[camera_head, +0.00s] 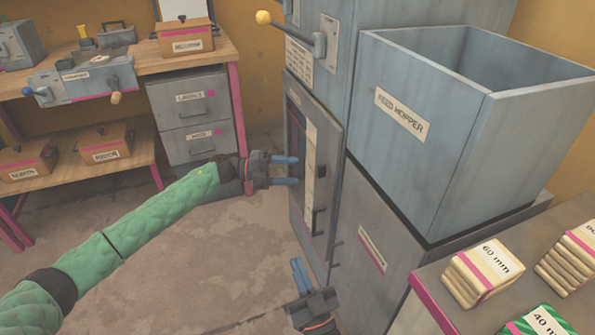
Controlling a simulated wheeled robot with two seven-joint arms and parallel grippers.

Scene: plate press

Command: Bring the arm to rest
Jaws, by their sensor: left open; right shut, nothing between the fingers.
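My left arm reaches in from the left in a green quilted sleeve. My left gripper (286,170) is open, its two blue-tipped fingers apart and empty, pointing right in front of the grey machine's door panel (334,160). I cannot tell whether the fingertips touch the panel. My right gripper (300,272) is at the bottom centre, low in front of the machine, its blue fingers shut together with nothing between them. Most of my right arm is out of view.
A large open feed hopper (410,165) stands at the right. Labelled packs (482,275) lie on the bench (425,305) at the lower right. A lever with a yellow knob (263,17) sticks out above. A workbench (205,55) and drawers (195,112) stand at the left. The floor between is clear.

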